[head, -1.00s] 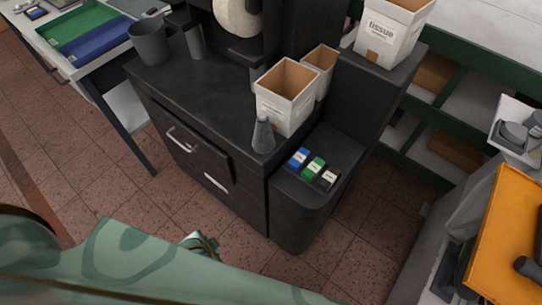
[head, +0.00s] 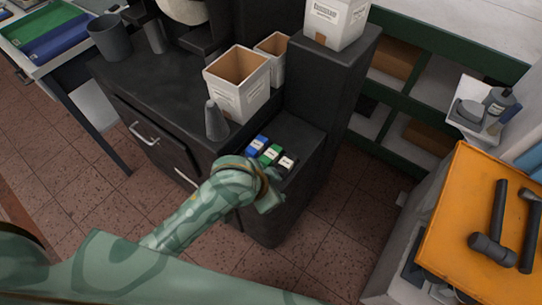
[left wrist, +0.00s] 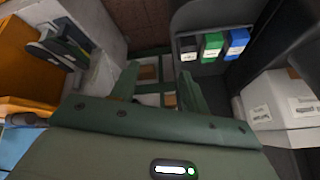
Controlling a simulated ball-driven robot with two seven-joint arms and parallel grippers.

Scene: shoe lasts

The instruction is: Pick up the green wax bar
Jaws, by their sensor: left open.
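The green wax bar (head: 270,154) lies on the low dark shelf between a blue bar (head: 257,144) and a black bar (head: 287,162). In the left wrist view the green bar (left wrist: 211,46) is at the upper right, between the black bar (left wrist: 188,48) and the blue bar (left wrist: 236,42). My left gripper (left wrist: 157,84) is open and empty, with its fingers to the left of the bars in that view. In the head view the left gripper (head: 271,199) is just in front of the shelf, nearer than the bars. My right gripper is out of view.
A taller dark block (head: 335,85) rises behind the shelf. An orange-topped surface (head: 450,220) with hammers is at the right.

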